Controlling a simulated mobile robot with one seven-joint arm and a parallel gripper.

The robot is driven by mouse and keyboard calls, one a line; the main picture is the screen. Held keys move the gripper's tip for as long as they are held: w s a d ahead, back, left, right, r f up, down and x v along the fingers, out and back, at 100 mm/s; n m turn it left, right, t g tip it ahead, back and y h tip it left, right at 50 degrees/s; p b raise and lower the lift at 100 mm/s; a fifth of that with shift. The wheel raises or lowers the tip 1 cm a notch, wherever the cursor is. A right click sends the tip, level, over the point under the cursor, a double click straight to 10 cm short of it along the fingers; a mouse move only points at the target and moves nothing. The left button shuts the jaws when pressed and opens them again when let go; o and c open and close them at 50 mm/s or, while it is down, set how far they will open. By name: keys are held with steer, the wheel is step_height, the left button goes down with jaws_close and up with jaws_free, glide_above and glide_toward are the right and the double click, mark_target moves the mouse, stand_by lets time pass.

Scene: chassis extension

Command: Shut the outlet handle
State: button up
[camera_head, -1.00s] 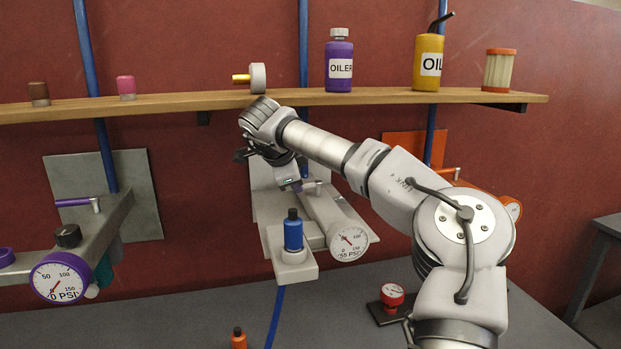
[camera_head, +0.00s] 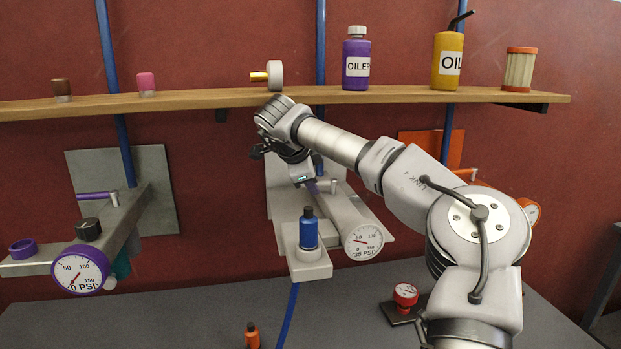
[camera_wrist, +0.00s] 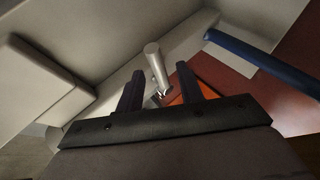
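The middle unit is a grey bracket (camera_head: 297,268) with a round gauge (camera_head: 363,241) reading about 35 PSI and a blue bottle (camera_head: 308,232) at its front. A small silver post (camera_head: 334,187) stands on the bracket beside my gripper (camera_head: 312,184). In the wrist view the silver post (camera_wrist: 156,66) shows beyond and between the fingertips. My gripper (camera_wrist: 160,84) is open, its dark fingers apart with nothing visibly held. The outlet handle is mostly hidden by my gripper in the head view, and I cannot tell whether the fingers touch it.
A wooden shelf (camera_head: 200,101) with bottles runs just above my wrist. The left unit has a purple lever (camera_head: 96,195) and a gauge (camera_head: 80,270). An orange panel (camera_head: 420,146) is behind my arm.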

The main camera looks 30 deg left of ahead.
steer(key=s+r+b, duration=0.2)
steer(key=s, duration=0.5)
steer(key=s+d+r+b, duration=0.1)
steer(key=s+b, duration=0.1)
steer(key=s, duration=0.6)
steer(key=shift+r+b, duration=0.4)
steer(key=shift+s, duration=0.1)
